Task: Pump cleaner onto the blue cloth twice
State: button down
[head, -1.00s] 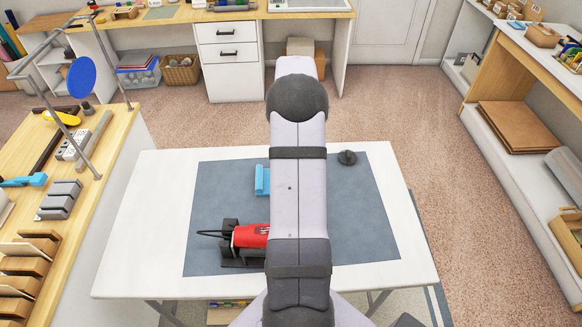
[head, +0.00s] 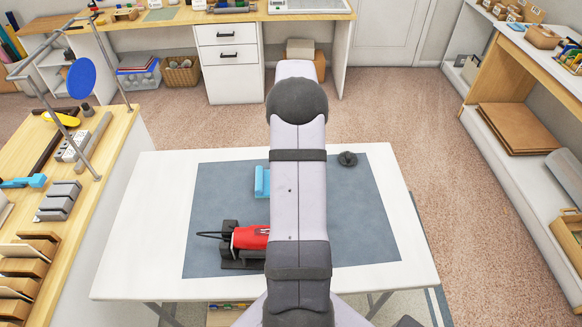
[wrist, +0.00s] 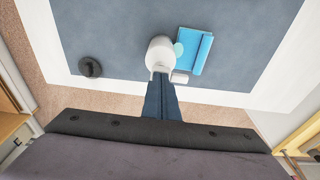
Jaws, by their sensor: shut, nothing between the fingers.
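The blue cloth (head: 262,182) lies on the grey mat, just left of my arm in the head view. In the wrist view the cloth (wrist: 201,54) shows as a folded light-blue piece. A white rounded container (wrist: 160,52), seen from above, stands beside the cloth; I take it for the cleaner pump. The arm hides the gripper and container in the head view.
A red tool (head: 250,237) in a black stand sits at the mat's front left. A dark round knob (head: 347,159) lies at the mat's back right. The mat's right side (head: 365,220) is clear.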

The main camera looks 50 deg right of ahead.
notch_tip(320, 180, up, 9)
jog(key=p, duration=0.6)
jog(key=shift+f+p, duration=0.15)
jog(key=shift+p, duration=0.2)
jog(key=c, duration=2.5)
grip_release()
jog(key=f+b, duration=0.1)
jog(key=b, duration=0.1)
jog(key=f+b, duration=0.2)
jog(key=shift+s+a+f+b, duration=0.2)
jog(key=shift+b, duration=0.1)
jog(key=shift+w+d+f+b, duration=0.1)
jog(key=shift+f+b, duration=0.15)
jog(key=shift+f, duration=0.6)
jog(key=shift+w+d+f+b, duration=0.1)
jog(key=shift+f+b, duration=0.15)
jog(key=shift+f, duration=0.55)
